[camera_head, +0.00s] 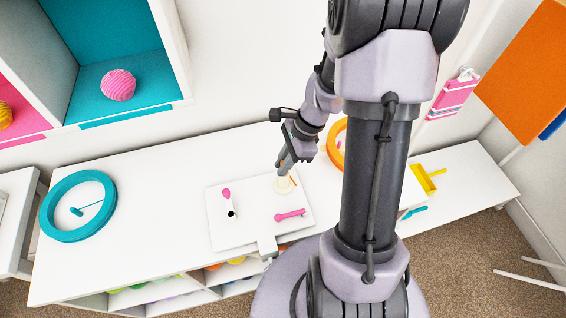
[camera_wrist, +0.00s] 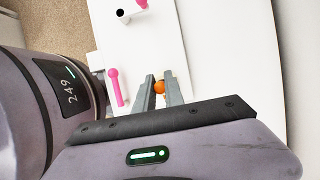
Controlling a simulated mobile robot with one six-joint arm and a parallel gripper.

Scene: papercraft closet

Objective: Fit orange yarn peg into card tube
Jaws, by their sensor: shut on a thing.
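My gripper (camera_head: 282,166) points down over the right part of a white board. In the wrist view its two fingers (camera_wrist: 160,92) are closed around the round orange head of the orange yarn peg (camera_wrist: 159,87). The peg's lower part is hidden there. A thin orange sliver shows beside the fingertips in the head view, above a small cream round piece (camera_head: 284,186). The white card tube (camera_head: 231,215) stands on the board to the left, its dark opening facing up. The tube's opening also shows in the wrist view (camera_wrist: 120,13), apart from my gripper.
One pink peg (camera_head: 290,215) lies on the white board (camera_head: 255,232) near its front right. Another pink piece (camera_head: 226,194) is just behind the tube. A teal ring (camera_head: 50,222) lies at the table's left, an orange ring (camera_head: 335,145) behind my arm. The table between teal ring and board is clear.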

